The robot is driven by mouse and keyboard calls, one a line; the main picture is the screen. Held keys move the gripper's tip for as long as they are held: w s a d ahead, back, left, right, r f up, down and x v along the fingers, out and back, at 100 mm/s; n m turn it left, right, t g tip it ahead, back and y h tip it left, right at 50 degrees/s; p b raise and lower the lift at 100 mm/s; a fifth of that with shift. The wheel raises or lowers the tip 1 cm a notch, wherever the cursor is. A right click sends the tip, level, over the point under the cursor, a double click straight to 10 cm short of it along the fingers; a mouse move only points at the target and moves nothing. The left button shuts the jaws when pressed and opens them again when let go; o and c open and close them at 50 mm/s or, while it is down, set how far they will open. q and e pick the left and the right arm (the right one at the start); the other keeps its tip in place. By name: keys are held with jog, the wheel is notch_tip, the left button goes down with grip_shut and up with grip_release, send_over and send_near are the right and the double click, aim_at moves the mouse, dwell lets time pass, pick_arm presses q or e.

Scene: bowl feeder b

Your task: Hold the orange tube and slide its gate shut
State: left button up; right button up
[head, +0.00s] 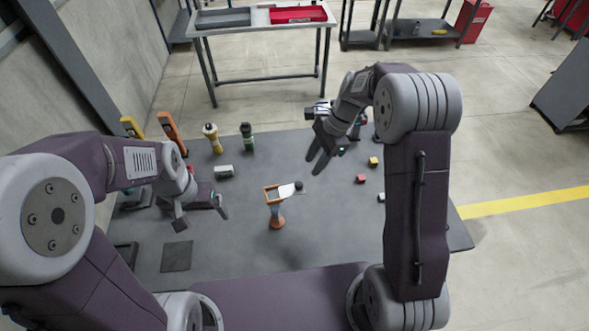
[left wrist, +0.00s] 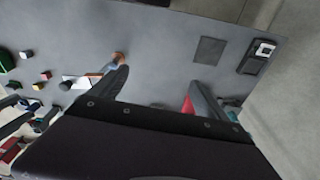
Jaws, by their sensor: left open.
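The orange tube (head: 277,216) stands upright near the middle of the dark table. An orange frame is at its top, and a white plate, which looks like its gate (head: 287,190), sticks out to the right with a dark knob near its end. My left gripper (head: 201,214) is open and empty, left of the tube and apart from it. In the left wrist view, the tube (left wrist: 118,58) shows beside one open finger, which partly hides it; the white plate (left wrist: 76,82) lies beyond. My right gripper (head: 314,164) looks open and empty, above and behind the tube to the right.
Yellow (head: 211,137) and green (head: 247,136) tubes stand behind, near a small grey-green block (head: 224,171). Red (head: 361,179) and yellow (head: 374,161) cubes lie right. A dark square pad (head: 177,256) lies front left. The table around the orange tube is clear.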

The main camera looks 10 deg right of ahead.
pick_arm(q)
jog(key=w+d+m, duration=0.2)
jog(key=w+d, duration=0.2)
jog(key=w, duration=0.5)
jog(key=m, duration=0.4)
send_over(276, 203)
jog(key=w+a, duration=0.3)
jog(key=w, duration=0.2)
jog(key=shift+g, duration=0.4)
jog(key=f, duration=0.5)
jog(key=shift+d, duration=0.2)
jog(key=shift+m+g, duration=0.3)
jog(key=f, duration=0.5)
jog(key=s+d+f, duration=0.1)
jog(key=f, duration=0.3)
jog(key=s+d+f, duration=0.1)
jog(key=f, duration=0.4)
jog(key=shift+s+d+f, duration=0.2)
jog(key=shift+s+f, duration=0.05)
jog(key=shift+f, duration=0.1)
pick_arm(e)
jog(key=shift+w+a+f, duration=0.1)
jog(key=shift+w+a, duration=0.1)
jog(key=shift+w, duration=0.1)
